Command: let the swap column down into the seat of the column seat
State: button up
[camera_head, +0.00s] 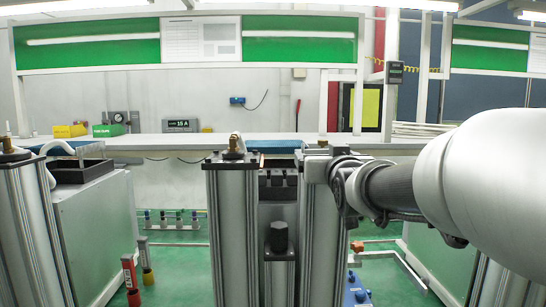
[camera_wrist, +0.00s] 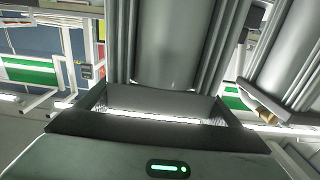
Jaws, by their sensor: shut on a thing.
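A tall grey ribbed column (camera_head: 320,245), which I take to be the swap column, stands upright right of centre in the head view. My gripper (camera_head: 332,166) is at its upper end and shut on it. In the wrist view a broad grey column body (camera_wrist: 175,45) fills the space in front of my gripper (camera_wrist: 165,100). The column's foot is out of view. I cannot pick out the column seat for certain, nor tell whether the column touches it.
A similar column (camera_head: 234,230) with a brass fitting stands close on the left. Between them are a dark bracket (camera_head: 277,186) and a shorter dark-capped post (camera_head: 279,240). Another column (camera_head: 32,230) stands far left. A bench (camera_head: 190,141) runs behind. Green floor shows between the benches.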

jog(key=shift+f+b, duration=0.9)
jog(key=shift+b, duration=0.35)
jog(key=o, duration=2)
jog(key=shift+f, duration=0.4)
jog(key=s, duration=1.7)
jog(key=shift+s+r, duration=0.25)
jog(key=shift+s, duration=0.05)
